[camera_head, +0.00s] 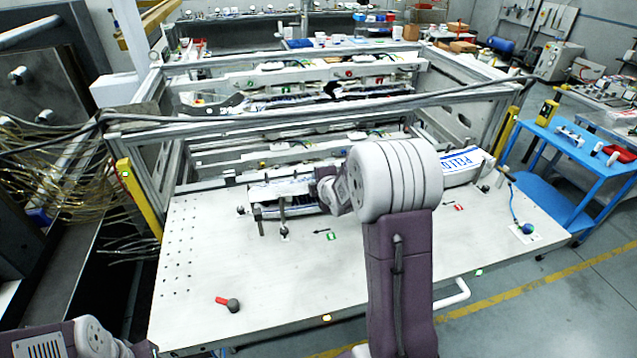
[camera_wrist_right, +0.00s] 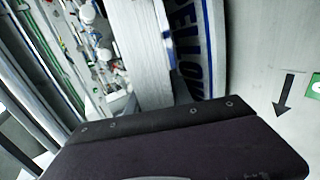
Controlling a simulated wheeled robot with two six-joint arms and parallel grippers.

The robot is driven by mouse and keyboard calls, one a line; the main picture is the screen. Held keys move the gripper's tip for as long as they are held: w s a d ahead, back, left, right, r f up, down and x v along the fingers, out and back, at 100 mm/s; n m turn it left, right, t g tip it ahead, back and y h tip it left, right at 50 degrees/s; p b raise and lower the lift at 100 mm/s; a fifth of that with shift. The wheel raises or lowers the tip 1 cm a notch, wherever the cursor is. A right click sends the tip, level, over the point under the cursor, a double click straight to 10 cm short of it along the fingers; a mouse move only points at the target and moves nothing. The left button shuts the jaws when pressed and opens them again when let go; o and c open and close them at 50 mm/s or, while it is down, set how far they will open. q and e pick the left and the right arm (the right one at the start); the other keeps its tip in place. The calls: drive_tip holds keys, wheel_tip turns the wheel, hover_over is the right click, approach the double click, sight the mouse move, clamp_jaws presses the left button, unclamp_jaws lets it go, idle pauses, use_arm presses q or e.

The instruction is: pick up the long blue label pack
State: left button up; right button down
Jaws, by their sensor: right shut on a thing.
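A long white label pack with blue stripes and lettering (camera_head: 292,190) lies in the left holder near the middle of the worktable. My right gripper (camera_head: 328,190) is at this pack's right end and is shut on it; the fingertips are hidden. In the right wrist view the pack's blue-lettered face (camera_wrist_right: 190,50) shows just beyond the dark gripper body. A second white pack with blue lettering (camera_head: 462,166) lies to the right, partly behind my right arm. My left arm shows only at the lower left, and its gripper is out of view.
The white worktable (camera_head: 270,280) is clear in front, apart from a red and black knob (camera_head: 228,303). Posts with dark knobs (camera_head: 284,231) stand before the left pack. A metal frame with a cable (camera_head: 300,122) spans behind. A blue cart (camera_head: 570,150) stands right.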

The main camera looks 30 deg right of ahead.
drive_tip(key=shift+r, duration=0.15)
idle(0.4)
drive_tip(key=shift+w+r, duration=0.1)
drive_tip(key=shift+r, duration=0.1)
wheel_tip(320, 180, up, 6)
drive_tip(key=shift+f, duration=0.15)
wheel_tip(320, 180, up, 4)
drive_tip(key=p, duration=0.2)
drive_tip(key=shift+p, duration=0.3)
drive_tip(key=shift+f, duration=0.1)
